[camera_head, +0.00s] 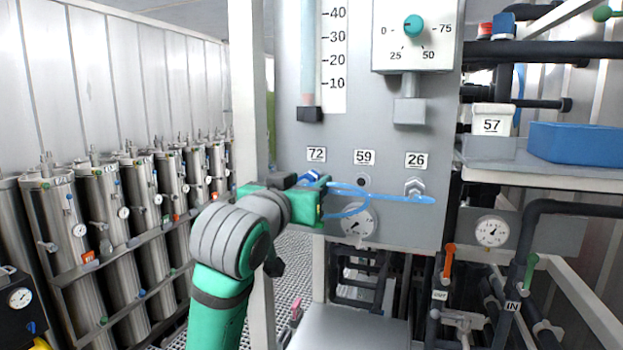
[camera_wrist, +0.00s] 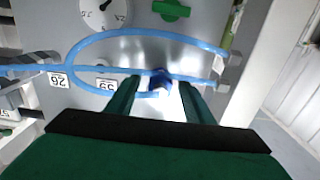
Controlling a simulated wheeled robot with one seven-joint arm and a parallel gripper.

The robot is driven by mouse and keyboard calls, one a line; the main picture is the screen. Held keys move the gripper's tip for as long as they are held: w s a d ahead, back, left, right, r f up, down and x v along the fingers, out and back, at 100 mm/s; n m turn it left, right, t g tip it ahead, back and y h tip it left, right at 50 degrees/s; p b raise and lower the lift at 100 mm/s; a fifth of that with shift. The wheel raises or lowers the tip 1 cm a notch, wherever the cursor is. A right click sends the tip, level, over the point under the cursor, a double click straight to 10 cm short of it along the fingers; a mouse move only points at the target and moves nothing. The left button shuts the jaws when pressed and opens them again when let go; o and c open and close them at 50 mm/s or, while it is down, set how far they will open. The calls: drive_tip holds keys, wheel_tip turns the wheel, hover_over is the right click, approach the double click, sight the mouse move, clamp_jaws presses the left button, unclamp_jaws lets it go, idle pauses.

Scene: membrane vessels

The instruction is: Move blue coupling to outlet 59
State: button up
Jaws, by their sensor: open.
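The blue coupling (camera_head: 310,177) is just below the "72" label (camera_head: 317,154) on the grey panel, partly hidden by my gripper. In the wrist view the dark blue coupling (camera_wrist: 158,80) shows between my two fingers. My gripper (camera_wrist: 158,92) is open, one finger on each side of it; contact cannot be told. Outlet 59 (camera_head: 363,181) is a small dark port below its "59" label (camera_head: 364,157), to the right of my gripper, and looks free. A light blue hose (camera_head: 390,197) loops from near my gripper toward the outlet 26 fitting (camera_head: 415,187).
A pressure gauge (camera_head: 357,222) sits below outlet 59, close to the hose loop. A white post (camera_head: 249,110) stands left of the panel. A blue tray (camera_head: 575,143) lies on the right shelf. Steel vessels (camera_head: 130,200) line the left side.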

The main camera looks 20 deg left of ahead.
clamp_jaws()
idle(0.3)
drive_tip(key=shift+s+a, duration=0.1)
drive_tip(key=shift+s, duration=2.85)
drive_tip(key=s+d, duration=0.1)
drive_tip(key=d, duration=0.9)
drive_tip(key=shift+s, duration=0.2)
